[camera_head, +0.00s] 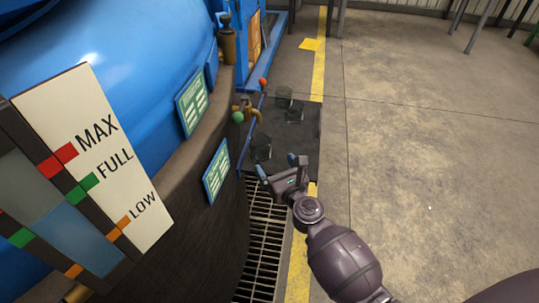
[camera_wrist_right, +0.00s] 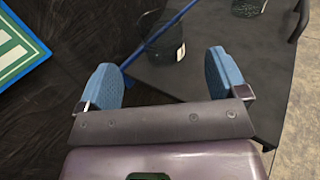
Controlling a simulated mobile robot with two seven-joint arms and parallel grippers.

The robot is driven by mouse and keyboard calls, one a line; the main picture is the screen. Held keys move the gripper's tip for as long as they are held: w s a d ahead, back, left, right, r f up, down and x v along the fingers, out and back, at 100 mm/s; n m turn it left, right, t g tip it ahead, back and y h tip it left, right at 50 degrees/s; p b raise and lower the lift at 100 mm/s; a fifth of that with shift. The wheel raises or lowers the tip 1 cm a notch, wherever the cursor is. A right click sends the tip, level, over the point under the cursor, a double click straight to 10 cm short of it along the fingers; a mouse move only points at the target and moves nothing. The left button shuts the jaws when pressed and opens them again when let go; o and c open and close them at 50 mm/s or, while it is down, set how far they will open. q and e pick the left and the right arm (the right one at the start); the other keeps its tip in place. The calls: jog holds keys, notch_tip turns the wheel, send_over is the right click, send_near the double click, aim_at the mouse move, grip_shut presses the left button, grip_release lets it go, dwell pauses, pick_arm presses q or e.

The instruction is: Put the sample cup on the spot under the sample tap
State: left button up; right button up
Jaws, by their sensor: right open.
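My right gripper (camera_head: 280,168) is open and empty, above the near edge of a dark platform (camera_head: 309,150). Its blue fingers also show spread apart in the right wrist view (camera_wrist_right: 166,78). A dark see-through cup (camera_head: 262,148) stands just beyond the fingers; it also shows in the right wrist view (camera_wrist_right: 166,42), behind the finger gap, not touching. A second cup (camera_head: 294,113) and a third cup (camera_head: 283,94) stand farther back. Which is the sample cup I cannot tell. A brass tap (camera_head: 254,112) sticks out from the dark wall above the platform. The spot under it is not distinguishable.
A blue rod (camera_head: 246,143) with a red ball end runs slanted beside the nearest cup. The blue tank (camera_head: 130,85) and dark curved wall fill the left. A floor grating (camera_head: 262,240) lies below the platform. Concrete floor (camera_head: 430,150) on the right is clear.

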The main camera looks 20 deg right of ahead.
pick_arm(q)
jog(key=shift+w+r, duration=0.1)
jog(key=shift+r, duration=0.05)
pick_arm(e)
jog(key=s, duration=0.3)
jog(key=shift+s, duration=0.1)
pick_arm(q)
jog(key=shift+w+r, duration=0.1)
pick_arm(e)
jog(key=shift+r, duration=0.1)
pick_arm(q)
notch_tip(320, 180, up, 10)
jog(key=s+n+p, duration=0.1)
jog(key=p, duration=1.3)
jog(key=shift+a+f+n+t, duration=0.25)
jog(key=shift+a+n+t, duration=0.15)
pick_arm(e)
jog(key=s+d+r+m+g, duration=0.1)
jog(key=s+r+m+g, duration=0.1)
jog(key=s+m, duration=0.9)
jog(key=s+d+r+m+g, duration=0.2)
jog(key=s+m, duration=1)
jog(key=s+d+r+m+g, duration=0.1)
jog(key=s+r+m+g, duration=0.1)
jog(key=s+m, duration=1)
jog(key=shift+s+d+r+g+h, duration=0.2)
jog(key=shift+s+r+g+h, duration=0.1)
jog(key=shift+g, duration=0.2)
